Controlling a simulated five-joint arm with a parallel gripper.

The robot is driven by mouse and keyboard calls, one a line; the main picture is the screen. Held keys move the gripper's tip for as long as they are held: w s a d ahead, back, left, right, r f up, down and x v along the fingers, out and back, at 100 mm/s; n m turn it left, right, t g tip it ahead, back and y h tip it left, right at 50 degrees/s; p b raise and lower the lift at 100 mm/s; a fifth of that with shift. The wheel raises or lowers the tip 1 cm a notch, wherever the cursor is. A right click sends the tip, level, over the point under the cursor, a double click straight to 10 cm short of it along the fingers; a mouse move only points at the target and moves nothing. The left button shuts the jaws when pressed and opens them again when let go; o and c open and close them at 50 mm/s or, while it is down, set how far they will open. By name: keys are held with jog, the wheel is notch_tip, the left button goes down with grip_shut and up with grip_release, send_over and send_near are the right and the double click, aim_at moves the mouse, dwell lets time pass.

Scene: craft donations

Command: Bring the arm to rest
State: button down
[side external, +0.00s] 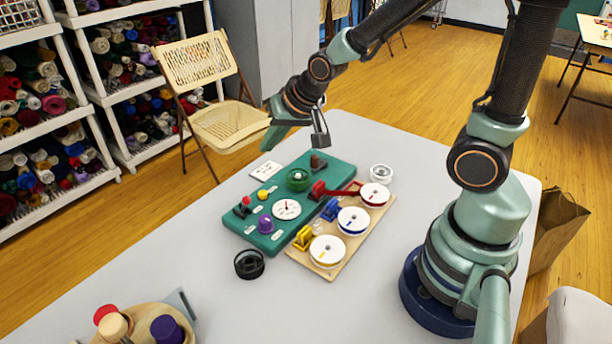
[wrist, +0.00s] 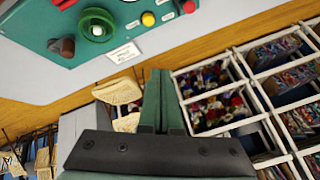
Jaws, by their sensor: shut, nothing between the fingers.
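My gripper (side external: 270,142) is held above the far edge of the white table (side external: 200,270), beyond the green control board (side external: 338,180), with air beneath it. In the wrist view my gripper (wrist: 158,76) shows two green fingers pressed together with nothing between them.
The board carries several knobs, a dial and a lever. Beside it are a wooden board (side external: 323,272) with white discs, a black ring (side external: 249,264) and a white spool (side external: 381,174). A round wooden holder (side external: 185,333) stands front left. A folding chair (side external: 212,90) stands behind.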

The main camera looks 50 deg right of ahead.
jog(key=s+d+r+n+g, duration=0.1)
jog(key=s+d+r+n, duration=0.1)
jog(key=s+r+n, duration=0.3)
jog(key=s+r, duration=0.4)
jog(key=s, duration=0.2)
jog(key=shift+r+n, duration=0.2)
jog(key=shift+n, duration=0.1)
